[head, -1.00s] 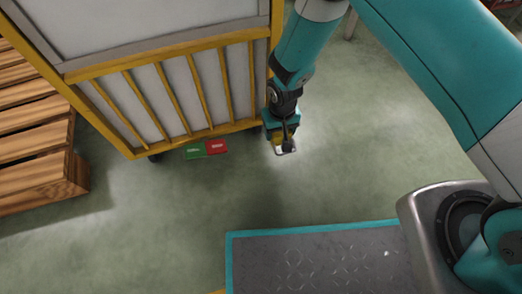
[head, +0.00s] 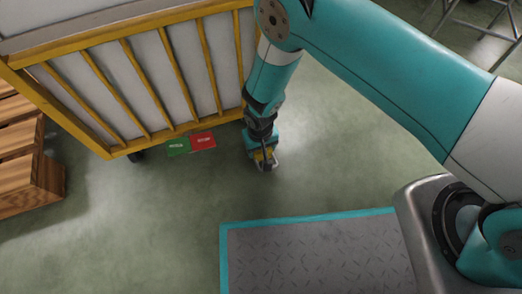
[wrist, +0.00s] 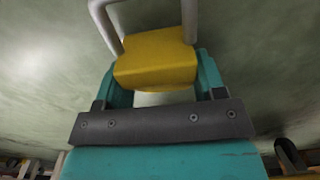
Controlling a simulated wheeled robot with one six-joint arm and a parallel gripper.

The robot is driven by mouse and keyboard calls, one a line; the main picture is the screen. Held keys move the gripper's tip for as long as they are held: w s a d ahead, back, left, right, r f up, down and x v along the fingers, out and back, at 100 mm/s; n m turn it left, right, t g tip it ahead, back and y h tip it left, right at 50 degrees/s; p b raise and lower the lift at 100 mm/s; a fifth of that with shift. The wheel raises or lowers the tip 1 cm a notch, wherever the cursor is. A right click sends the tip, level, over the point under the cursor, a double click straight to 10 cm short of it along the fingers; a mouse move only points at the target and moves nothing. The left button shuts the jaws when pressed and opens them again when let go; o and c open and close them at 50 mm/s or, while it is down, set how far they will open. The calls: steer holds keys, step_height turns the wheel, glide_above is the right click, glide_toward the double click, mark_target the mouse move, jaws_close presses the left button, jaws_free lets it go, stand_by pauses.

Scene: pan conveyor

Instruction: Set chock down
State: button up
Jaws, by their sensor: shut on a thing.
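The chock (wrist: 155,62) is a yellow block with a pale handle loop, seen close up in the wrist view. My gripper (head: 264,158) is shut on it, with a teal finger on each side of the block. In the head view the chock (head: 271,165) is small and partly hidden by my gripper. It is low, near the green floor, just right of the yellow cart's lower corner. I cannot tell whether it touches the floor.
A yellow-framed cart (head: 125,155) with pale panels stands at the upper left on casters. A green pad (head: 178,147) and a red pad (head: 203,140) are at its lower edge. Wooden crates (head: 38,190) stand at the far left.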

steer(key=shift+f, duration=0.55)
steer(key=o, duration=1.1)
steer(key=shift+r, duration=0.1)
step_height(320, 180, up, 12)
steer(key=p, duration=0.8)
steer(key=shift+r, duration=0.2)
